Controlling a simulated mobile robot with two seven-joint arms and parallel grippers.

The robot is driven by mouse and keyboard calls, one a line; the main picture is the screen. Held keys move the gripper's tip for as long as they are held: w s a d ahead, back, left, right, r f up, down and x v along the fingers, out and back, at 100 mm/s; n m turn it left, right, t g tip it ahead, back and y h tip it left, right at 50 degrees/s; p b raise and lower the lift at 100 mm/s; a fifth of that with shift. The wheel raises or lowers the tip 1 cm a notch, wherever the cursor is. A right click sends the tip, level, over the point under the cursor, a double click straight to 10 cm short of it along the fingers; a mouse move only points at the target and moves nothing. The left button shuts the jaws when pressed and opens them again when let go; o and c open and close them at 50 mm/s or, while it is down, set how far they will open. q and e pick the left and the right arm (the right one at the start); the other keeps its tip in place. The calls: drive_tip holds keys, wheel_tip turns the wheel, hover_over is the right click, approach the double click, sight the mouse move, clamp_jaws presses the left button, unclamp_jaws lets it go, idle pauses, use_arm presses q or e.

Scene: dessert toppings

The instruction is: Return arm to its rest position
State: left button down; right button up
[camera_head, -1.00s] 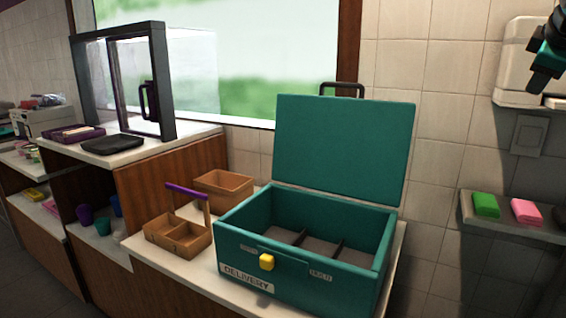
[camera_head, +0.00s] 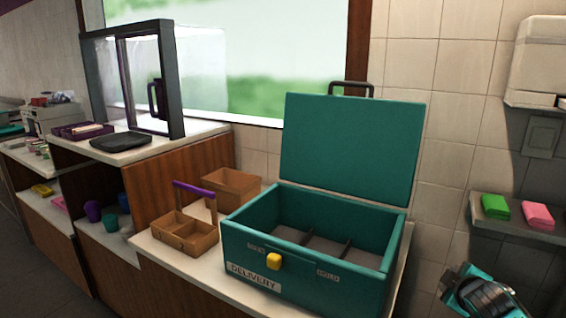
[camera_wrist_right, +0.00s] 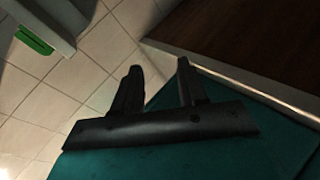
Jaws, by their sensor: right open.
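My right arm (camera_head: 482,292) shows at the lower right of the head view, with dark and teal parts, right of the delivery box and below the wall shelf. Its fingertips are not clear there. In the right wrist view my right gripper (camera_wrist_right: 158,72) has its two dark fingers apart, with nothing between them; tiled surface and a dark brown panel lie beyond. My left gripper is not in view.
An open teal delivery box (camera_head: 310,262) with empty compartments stands on the counter. Beside it are a wooden caddy (camera_head: 187,238) and a brown bin (camera_head: 232,186). A grey shelf (camera_head: 515,226) holds a green sponge (camera_head: 495,206) and a pink one (camera_head: 537,215).

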drive_tip(key=s+a+f+y, duration=0.2)
drive_tip(key=s+a+f, duration=0.3)
drive_tip(key=s, duration=0.3)
drive_tip(key=s+a+f+g+y, duration=0.1)
drive_tip(key=s+a+f+y, duration=0.1)
drive_tip(key=s+a+f, duration=0.45)
drive_tip(key=s+a+f+y, duration=0.2)
drive_tip(key=s+a+f, duration=0.1)
drive_tip(key=s, duration=0.7)
drive_tip(key=a+m, duration=0.6)
drive_tip(key=a, duration=0.4)
drive_tip(key=shift+s+t, duration=0.25)
drive_tip(key=shift+t, duration=0.15)
